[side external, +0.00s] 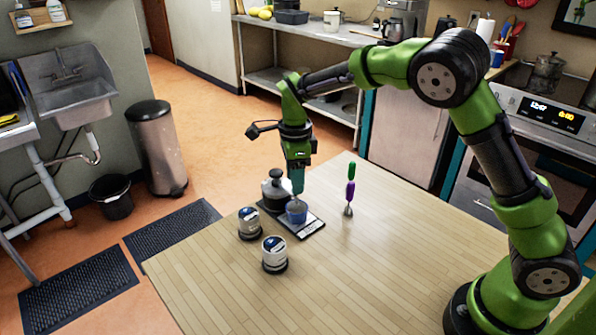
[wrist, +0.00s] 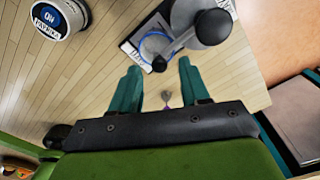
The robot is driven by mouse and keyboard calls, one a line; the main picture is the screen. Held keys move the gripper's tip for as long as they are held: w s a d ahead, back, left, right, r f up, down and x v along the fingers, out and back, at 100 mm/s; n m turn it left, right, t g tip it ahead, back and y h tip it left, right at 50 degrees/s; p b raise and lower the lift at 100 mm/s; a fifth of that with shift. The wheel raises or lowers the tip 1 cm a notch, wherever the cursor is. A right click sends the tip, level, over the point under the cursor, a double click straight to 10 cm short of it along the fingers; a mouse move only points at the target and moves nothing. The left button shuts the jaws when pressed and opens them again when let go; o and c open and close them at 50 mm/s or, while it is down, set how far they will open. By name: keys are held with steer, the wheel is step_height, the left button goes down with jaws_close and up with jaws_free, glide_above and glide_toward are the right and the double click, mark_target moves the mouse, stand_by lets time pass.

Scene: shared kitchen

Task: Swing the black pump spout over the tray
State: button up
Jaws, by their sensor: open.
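The pump bottle has a black top (side external: 276,175) and stands at the back left of the dark tray (side external: 314,229). In the wrist view, its round black pump head (wrist: 213,27) has a dark spout (wrist: 182,41) pointing down-left, its tip at the near rim of the blue-rimmed cup (wrist: 143,44). The blue cup (side external: 296,216) sits on the tray. My gripper (side external: 297,190) points down just above the cup, beside the bottle. In the wrist view, my gripper (wrist: 160,67) is open, with the spout tip close to its fingertips; contact is unclear. In the side view, the gripper hides the spout.
Two labelled tins (side external: 249,223) (side external: 274,254) stand left and in front of the tray; one also shows in the wrist view (wrist: 60,18). A green and purple tool (side external: 349,188) stands to the right. The front of the wooden table (side external: 370,275) is clear.

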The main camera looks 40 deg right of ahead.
step_height(320, 180, up, 16)
steer(key=shift+f, duration=0.15)
stand_by(0.3)
steer(key=s+d+f+n+t+y, duration=0.1)
steer(key=s+n+t, duration=0.6)
steer(key=s+n, duration=1.3)
steer(key=s+d+y, duration=0.1)
steer(key=s, duration=0.2)
steer(key=shift+s+f, duration=0.35)
steer(key=shift+d, duration=0.1)
